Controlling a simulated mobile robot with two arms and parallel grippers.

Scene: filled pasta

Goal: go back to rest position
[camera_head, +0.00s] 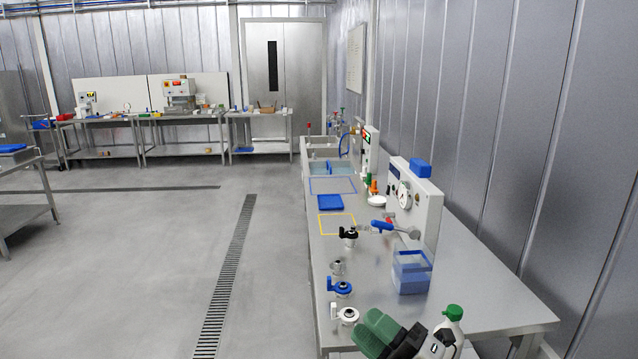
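My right gripper (377,331) comes in at the bottom, over the near left end of the steel bench (475,285). Its two green fingers lie side by side with no clear gap, and nothing shows between them. A white bottle with a green cap (453,313) is just right of it, its lower part hidden by my arm. My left gripper is not in view.
Small fittings stand along the bench's left edge: a white one (347,315), a blue one (341,288) and a black one (348,234).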

